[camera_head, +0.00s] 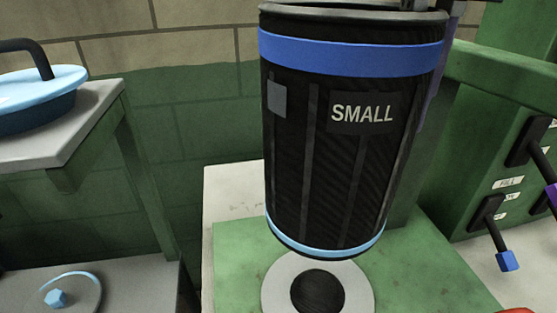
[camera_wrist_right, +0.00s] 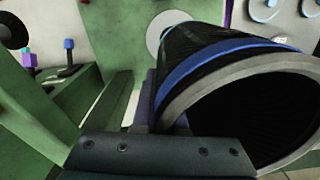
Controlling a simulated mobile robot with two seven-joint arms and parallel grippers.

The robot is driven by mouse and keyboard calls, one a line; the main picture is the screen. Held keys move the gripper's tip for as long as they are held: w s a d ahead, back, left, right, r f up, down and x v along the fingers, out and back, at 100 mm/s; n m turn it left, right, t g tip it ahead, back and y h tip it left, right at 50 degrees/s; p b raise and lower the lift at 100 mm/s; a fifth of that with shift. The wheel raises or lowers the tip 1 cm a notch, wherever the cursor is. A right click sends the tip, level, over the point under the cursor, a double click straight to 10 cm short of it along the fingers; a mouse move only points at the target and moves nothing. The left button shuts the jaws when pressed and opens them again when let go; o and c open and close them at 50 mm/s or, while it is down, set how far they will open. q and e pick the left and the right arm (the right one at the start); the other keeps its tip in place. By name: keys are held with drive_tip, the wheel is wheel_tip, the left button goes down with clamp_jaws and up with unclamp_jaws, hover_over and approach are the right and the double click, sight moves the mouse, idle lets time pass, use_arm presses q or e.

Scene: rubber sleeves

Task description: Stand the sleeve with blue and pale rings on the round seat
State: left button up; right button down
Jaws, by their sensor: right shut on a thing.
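The black sleeve (camera_head: 335,150) has a blue ring near its top, a pale blue ring at its bottom and a "SMALL" label. It hangs nearly upright with its open top up. My right gripper (camera_head: 436,50) is shut on the sleeve's wall at the upper right, mostly hidden behind it. In the right wrist view the gripper (camera_wrist_right: 160,115) pinches the wall beside the open mouth of the sleeve (camera_wrist_right: 215,65). The round seat (camera_head: 277,290), a pale disc with a dark centre, is below and partly covered by the sleeve's bottom; it also shows in the wrist view (camera_wrist_right: 155,35). The exact gap is unclear.
The seat is on a green block (camera_head: 235,260). At left, a grey shelf (camera_head: 85,125) bears a blue lidded thing (camera_head: 40,95) with a dark handle. A green panel with levers (camera_head: 505,225) stands at right. A tiled wall is behind.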

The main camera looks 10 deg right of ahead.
use_arm(q)
drive_tip(key=shift+s+d+r+b, duration=0.15)
drive_tip(key=shift+s+b, duration=0.05)
drive_tip(key=shift+b, duration=0.3)
use_arm(e)
wheel_tip(320, 180, down, 20)
drive_tip(key=d+m, duration=0.1)
drive_tip(key=m, duration=0.1)
use_arm(q)
drive_tip(key=shift+d, duration=0.1)
use_arm(e)
drive_tip(key=shift+d+f, duration=0.1)
drive_tip(key=shift+f, duration=0.15)
